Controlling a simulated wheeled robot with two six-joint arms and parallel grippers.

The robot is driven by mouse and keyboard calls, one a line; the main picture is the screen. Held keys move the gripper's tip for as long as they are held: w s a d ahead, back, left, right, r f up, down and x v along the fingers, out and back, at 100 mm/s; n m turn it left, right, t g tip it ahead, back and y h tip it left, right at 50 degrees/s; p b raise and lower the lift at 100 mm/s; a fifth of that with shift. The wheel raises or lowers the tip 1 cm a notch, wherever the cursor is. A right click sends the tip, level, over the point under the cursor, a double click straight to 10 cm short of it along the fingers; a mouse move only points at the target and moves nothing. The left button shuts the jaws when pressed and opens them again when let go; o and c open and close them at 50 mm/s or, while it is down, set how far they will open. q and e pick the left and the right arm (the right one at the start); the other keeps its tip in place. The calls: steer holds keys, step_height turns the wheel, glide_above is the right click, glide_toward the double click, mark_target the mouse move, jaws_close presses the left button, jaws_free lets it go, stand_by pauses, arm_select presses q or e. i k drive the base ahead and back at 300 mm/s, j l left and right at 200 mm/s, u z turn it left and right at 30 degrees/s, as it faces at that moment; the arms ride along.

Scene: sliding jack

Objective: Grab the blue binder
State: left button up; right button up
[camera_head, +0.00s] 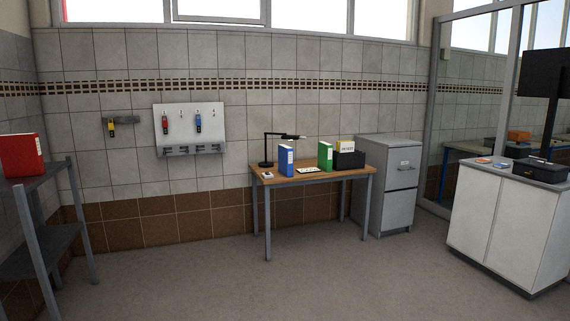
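The blue binder (286,161) stands upright on the wooden table (345,174) against the far wall, toward the table's left side. It has a pale label on its spine. A green binder (325,156) stands upright to its right, apart from it. Neither of my grippers shows in the head view, and nothing is seen touching the blue binder.
A black desk lamp (267,150) stands behind the blue binder, and a black box (349,160) is at the table's right. A grey filing cabinet (392,185), a white cabinet (505,221) and a shelf with a red binder (22,154) flank open floor (270,290).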

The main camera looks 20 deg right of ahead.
mark_target(285, 152)
steer(key=i+l+z, duration=0.55)
steer(key=i, duration=0.3)
steer(key=i+l+z, duration=0.15)
steer(key=i+z, duration=0.15)
steer(key=i, duration=0.2)
steer(key=i+z, duration=0.3)
steer(key=i, duration=2.55)
steer(key=i+l+u, duration=0.1)
steer(key=i+u, duration=0.2)
steer(key=i, duration=0.25)
steer(key=i+l+u, duration=0.3)
steer(key=i, duration=0.25)
steer(key=i+l+u, duration=0.3)
steer(key=i, duration=0.25)
